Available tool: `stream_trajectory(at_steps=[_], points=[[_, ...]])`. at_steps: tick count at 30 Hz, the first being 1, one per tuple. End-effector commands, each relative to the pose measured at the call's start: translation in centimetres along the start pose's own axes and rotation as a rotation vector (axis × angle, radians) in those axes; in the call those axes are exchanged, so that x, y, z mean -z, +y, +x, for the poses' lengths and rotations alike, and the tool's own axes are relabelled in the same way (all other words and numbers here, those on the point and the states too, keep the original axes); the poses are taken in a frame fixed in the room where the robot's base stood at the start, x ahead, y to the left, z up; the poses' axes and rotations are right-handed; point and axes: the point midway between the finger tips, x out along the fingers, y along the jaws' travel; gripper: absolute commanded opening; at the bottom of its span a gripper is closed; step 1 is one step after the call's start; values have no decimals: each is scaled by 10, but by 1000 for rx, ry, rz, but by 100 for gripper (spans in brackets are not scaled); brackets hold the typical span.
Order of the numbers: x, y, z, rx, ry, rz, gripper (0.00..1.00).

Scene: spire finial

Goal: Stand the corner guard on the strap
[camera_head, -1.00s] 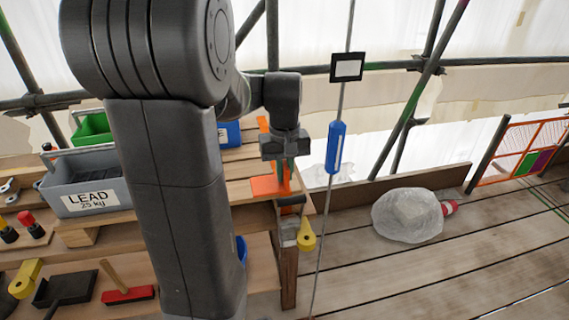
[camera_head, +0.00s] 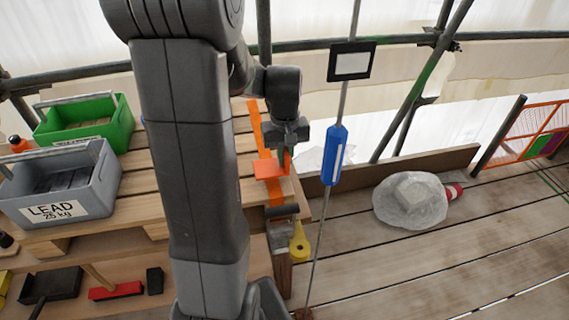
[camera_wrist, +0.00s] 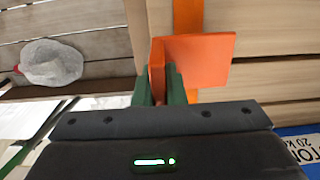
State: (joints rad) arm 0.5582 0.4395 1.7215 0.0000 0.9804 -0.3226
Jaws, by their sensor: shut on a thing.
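The orange corner guard (camera_head: 267,169) is an L-shaped piece at the right end of the wooden bench. My gripper (camera_head: 285,158) is shut on its upright flange; in the wrist view the green fingers (camera_wrist: 160,88) pinch that flange from both sides. The guard's flat flange (camera_wrist: 206,58) reaches right, across the strap. The orange strap (camera_head: 256,125) runs along the planks towards the bench's near edge, and shows above the guard in the wrist view (camera_wrist: 188,16). The guard hides part of the strap. I cannot tell whether the two touch.
A grey lead crate (camera_head: 100,190) and a green crate (camera_head: 118,123) stand on the bench at left. A ratchet (camera_head: 282,236) and yellow tag (camera_head: 299,243) hang at the bench end. A rod with a blue sleeve (camera_head: 335,156) stands just right of my gripper. A wrapped lump (camera_head: 411,201) lies on the boards.

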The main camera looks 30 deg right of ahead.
Motion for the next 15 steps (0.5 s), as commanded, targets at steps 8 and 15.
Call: stream_trajectory(at_steps=[8, 15], points=[[0, 0, 32, 1, -2, 0, 0], [0, 0, 32, 0, 0, 0, 0]])
